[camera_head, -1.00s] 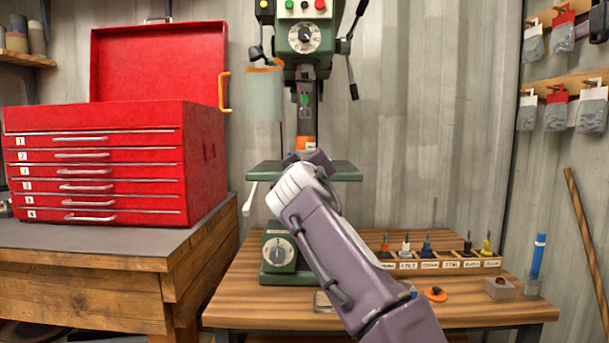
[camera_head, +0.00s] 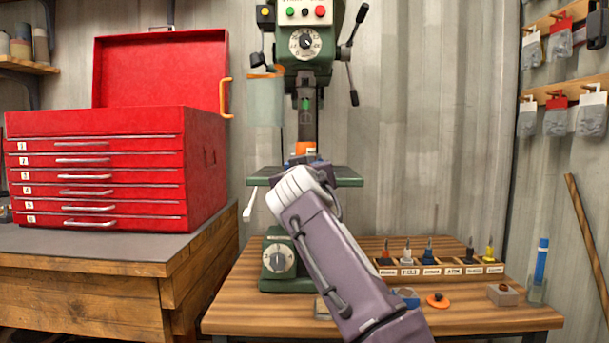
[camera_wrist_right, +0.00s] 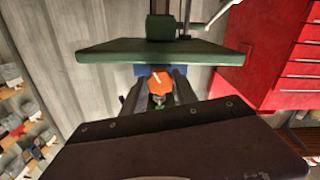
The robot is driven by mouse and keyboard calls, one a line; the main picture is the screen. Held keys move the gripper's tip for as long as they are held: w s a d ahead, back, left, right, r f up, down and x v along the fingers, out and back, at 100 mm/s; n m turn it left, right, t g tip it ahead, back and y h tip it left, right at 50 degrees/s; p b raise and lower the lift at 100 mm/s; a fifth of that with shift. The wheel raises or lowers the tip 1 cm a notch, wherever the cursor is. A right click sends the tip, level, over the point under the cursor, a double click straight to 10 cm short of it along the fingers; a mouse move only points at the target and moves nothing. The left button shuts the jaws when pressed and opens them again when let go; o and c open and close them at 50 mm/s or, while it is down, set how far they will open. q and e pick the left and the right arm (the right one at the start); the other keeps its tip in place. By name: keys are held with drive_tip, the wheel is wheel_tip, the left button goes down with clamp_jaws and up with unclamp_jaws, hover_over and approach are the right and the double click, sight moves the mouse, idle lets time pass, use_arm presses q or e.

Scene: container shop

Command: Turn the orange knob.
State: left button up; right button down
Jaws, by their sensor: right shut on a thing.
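The orange knob (camera_wrist_right: 160,82) has a white pointer mark and shows between the fingers in the wrist view. A blue part (camera_wrist_right: 142,70) is just behind it, by the green drill press table (camera_wrist_right: 165,52). In the head view an orange piece (camera_head: 305,147) shows above the drill table (camera_head: 349,177), just behind my right gripper (camera_head: 308,160). My right gripper (camera_wrist_right: 160,92) is shut on the knob, one finger at each side. The wrist hides much of the contact in the head view. My left gripper is not in view.
A red tool chest (camera_head: 105,165) stands on the left bench. A lever (camera_head: 250,204) sticks out left of the drill table.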

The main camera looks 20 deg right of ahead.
drive_tip(key=shift+f, duration=0.1)
drive_tip(key=c, duration=0.9)
unclamp_jaws()
drive_tip(key=shift+c, duration=0.2)
drive_tip(key=b+v, duration=0.2)
drive_tip(key=v, duration=0.7)
drive_tip(key=shift+b, duration=0.35)
